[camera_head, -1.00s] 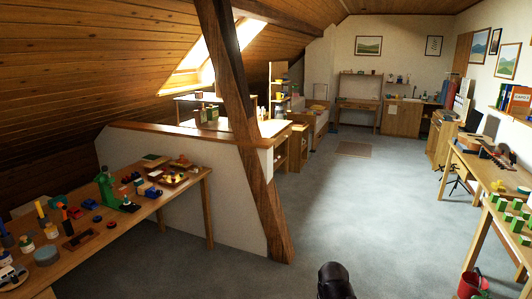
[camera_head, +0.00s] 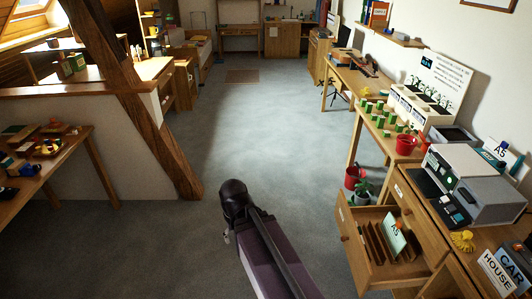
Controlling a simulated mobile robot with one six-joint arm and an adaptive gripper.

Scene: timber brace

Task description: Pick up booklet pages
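I cannot pick out booklet pages for certain. A pale green sheet or card marked A5 (camera_head: 396,236) stands tilted among brown dividers in an open wooden drawer (camera_head: 372,272) at the lower right. A second A5 sign (camera_head: 499,150) stands behind a grey and white machine (camera_head: 490,187) that looks like a printer, on the right bench. Small dark and teal pieces (camera_head: 458,217) lie at the machine's front; they are too small to tell. My dark arm reaches up from the bottom middle, over the floor and left of the drawer. My gripper's fingers do not show.
The open drawer juts into the floor space. A red pot (camera_head: 354,177) and a plant pot (camera_head: 362,193) stand behind it. A slanted timber brace (camera_head: 150,115) stands left. The middle floor is clear.

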